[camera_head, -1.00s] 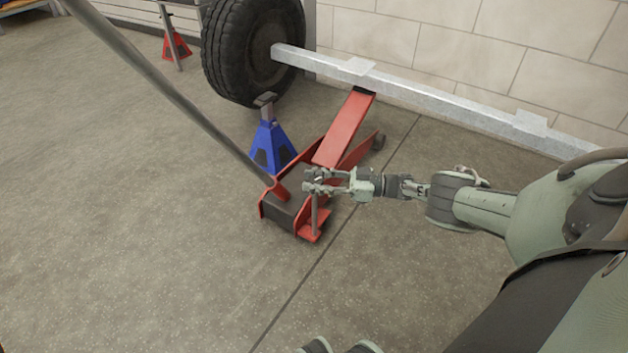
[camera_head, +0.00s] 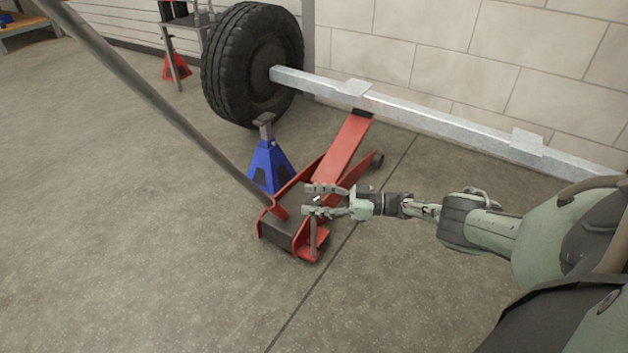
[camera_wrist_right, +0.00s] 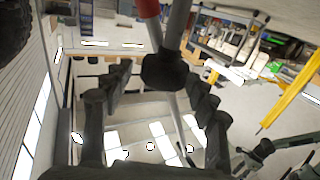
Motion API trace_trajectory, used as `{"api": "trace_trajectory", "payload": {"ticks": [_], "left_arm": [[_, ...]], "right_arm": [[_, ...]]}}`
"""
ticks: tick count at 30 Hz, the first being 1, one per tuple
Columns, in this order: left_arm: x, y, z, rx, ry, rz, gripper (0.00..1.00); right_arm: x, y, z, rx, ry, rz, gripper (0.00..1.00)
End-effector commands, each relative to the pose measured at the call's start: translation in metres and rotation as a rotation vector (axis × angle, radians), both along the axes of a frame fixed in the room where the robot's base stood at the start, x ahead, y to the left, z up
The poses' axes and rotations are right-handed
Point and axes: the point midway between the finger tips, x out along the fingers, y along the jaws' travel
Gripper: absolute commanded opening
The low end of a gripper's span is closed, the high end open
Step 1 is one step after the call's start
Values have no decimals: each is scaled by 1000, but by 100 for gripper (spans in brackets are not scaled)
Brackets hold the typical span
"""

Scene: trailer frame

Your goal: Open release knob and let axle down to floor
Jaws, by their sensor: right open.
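The red floor jack (camera_head: 343,150) stands on the floor with its lift arm raised under the grey axle beam (camera_head: 430,112). The axle carries a black tyre (camera_head: 235,65) at its left end. An upright grey post (camera_head: 314,238) rises at the jack's near right corner. My right gripper (camera_head: 312,200) is open at the top of this post, fingers spread and pointing left. In the right wrist view a dark knob-like piece (camera_wrist_right: 165,70) on a grey rod shows between the open fingers. Contact cannot be told. My left gripper is not in view.
A blue axle stand (camera_head: 268,165) stands beside the jack near the tyre. The long grey jack handle (camera_head: 150,95) slopes up to the upper left. A red stand (camera_head: 177,67) is at the back. The floor in front of the jack is clear.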

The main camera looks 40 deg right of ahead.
Motion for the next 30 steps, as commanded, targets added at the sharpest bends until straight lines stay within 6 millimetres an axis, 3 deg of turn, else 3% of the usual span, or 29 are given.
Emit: {"api": "trace_trajectory", "payload": {"ticks": [7, 21, 30], "left_arm": [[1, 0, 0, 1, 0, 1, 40], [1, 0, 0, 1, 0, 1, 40], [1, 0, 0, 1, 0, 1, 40]], "right_arm": [[-2, 0, 20, -3, -2, 4, 58], [-1, -1, 88, -3, -1, 0, 58], [0, 0, 96, -3, 0, -2, 58]]}}
